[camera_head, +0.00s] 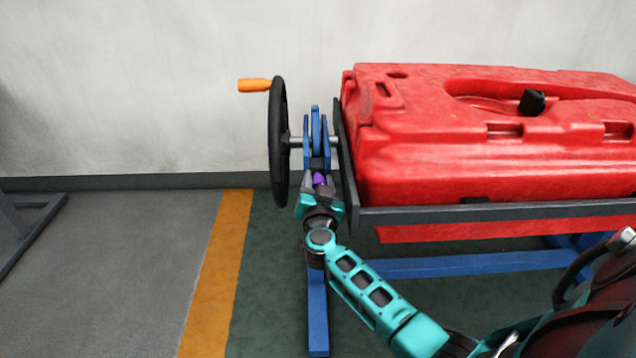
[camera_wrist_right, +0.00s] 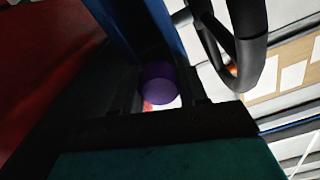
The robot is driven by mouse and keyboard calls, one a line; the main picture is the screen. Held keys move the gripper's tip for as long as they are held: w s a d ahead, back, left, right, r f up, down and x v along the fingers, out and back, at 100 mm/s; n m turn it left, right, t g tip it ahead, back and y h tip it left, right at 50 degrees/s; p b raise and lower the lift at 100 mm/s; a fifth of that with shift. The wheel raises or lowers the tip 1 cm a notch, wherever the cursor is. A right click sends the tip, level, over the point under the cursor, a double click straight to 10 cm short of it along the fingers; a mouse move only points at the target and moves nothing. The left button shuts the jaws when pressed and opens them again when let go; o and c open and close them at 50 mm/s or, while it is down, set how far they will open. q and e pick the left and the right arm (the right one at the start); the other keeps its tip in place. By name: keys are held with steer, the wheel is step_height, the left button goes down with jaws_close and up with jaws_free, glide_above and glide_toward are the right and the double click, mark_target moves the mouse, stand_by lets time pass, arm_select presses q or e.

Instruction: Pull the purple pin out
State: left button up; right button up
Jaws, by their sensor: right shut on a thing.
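The purple pin (camera_head: 319,179) shows as a small purple piece at the blue bracket (camera_head: 316,140), below the crank shaft and beside the black handwheel. My right gripper (camera_head: 320,185) has come up from below and is shut on the pin. In the right wrist view the round purple end of the pin (camera_wrist_right: 158,84) lies between the dark fingers (camera_wrist_right: 150,120), close to the blue bracket. How deep the pin sits in the bracket is hidden. My left gripper is not in view.
A black handwheel (camera_head: 276,140) with an orange handle (camera_head: 254,85) stands just left of the bracket. A large red tank (camera_head: 450,150) in a dark frame (camera_head: 480,212) stands just right. Blue stand legs (camera_head: 317,310) are below.

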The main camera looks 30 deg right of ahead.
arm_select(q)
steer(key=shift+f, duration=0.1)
arm_select(e)
steer(key=shift+r, duration=0.1)
jaws_close()
steer(key=shift+s+a+p, duration=0.1)
steer(key=shift+s+p, duration=0.15)
steer(key=shift+p, duration=0.15)
arm_select(q)
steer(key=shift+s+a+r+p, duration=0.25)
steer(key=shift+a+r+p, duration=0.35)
steer(key=shift+p, duration=0.6)
arm_select(e)
steer(key=shift+v, duration=1.9)
steer(key=shift+o, duration=1.6)
jaws_free()
steer(key=shift+o, duration=0.8)
steer(key=shift+s+a, duration=0.1)
steer(key=shift+o, duration=1.2)
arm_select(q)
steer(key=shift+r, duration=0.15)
